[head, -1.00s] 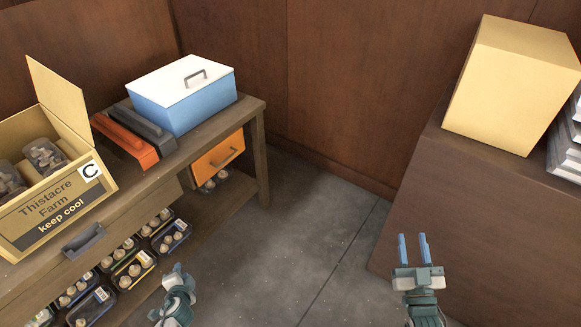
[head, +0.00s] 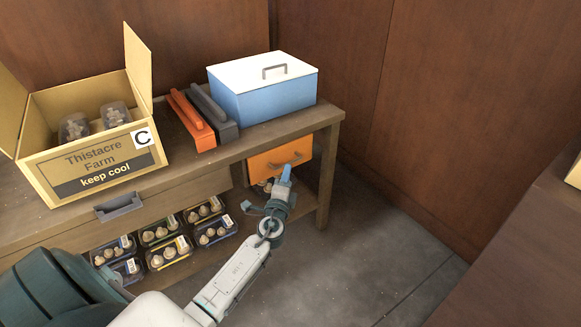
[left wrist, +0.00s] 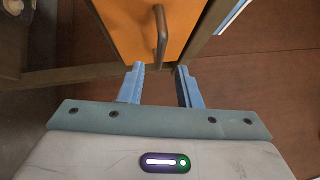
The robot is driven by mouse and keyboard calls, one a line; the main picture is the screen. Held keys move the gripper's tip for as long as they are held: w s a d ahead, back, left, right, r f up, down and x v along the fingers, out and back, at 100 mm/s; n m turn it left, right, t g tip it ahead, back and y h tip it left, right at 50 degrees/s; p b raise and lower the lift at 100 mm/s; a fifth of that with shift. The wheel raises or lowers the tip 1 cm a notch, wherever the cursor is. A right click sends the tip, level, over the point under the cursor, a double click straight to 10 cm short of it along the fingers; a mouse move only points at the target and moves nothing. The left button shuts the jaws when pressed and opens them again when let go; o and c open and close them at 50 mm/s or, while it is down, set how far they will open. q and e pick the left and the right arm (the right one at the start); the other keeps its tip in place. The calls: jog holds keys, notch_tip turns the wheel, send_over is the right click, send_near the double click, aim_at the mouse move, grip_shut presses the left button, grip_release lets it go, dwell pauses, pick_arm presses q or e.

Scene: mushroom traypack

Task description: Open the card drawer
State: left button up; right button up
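An orange drawer front (head: 262,162) with a dark bar handle (head: 290,160) sits under the right end of the wooden bench and looks closed. My left gripper (head: 286,174) is in front of it, close to the handle. In the left wrist view, my left gripper (left wrist: 160,67) is open and empty, its two blue fingers apart. The handle (left wrist: 161,36) stands just ahead of the fingertips, in line with the gap between them, on the orange front (left wrist: 128,25). A wider wooden drawer (head: 185,190) with a grey handle (head: 118,206) is to the left, closed. My right gripper is out of view.
On the bench top (head: 190,168) stand an open farm carton (head: 60,178), an orange case (head: 190,120), a dark case (head: 212,112) and a blue box with a white lid (head: 265,100). Several mushroom packs (head: 165,250) fill the shelf below. The floor (head: 340,270) at right is clear.

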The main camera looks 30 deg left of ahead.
pick_arm(q)
jog(key=shift+x, duration=2.2)
jog(key=shift+c, duration=0.4)
grip_shut()
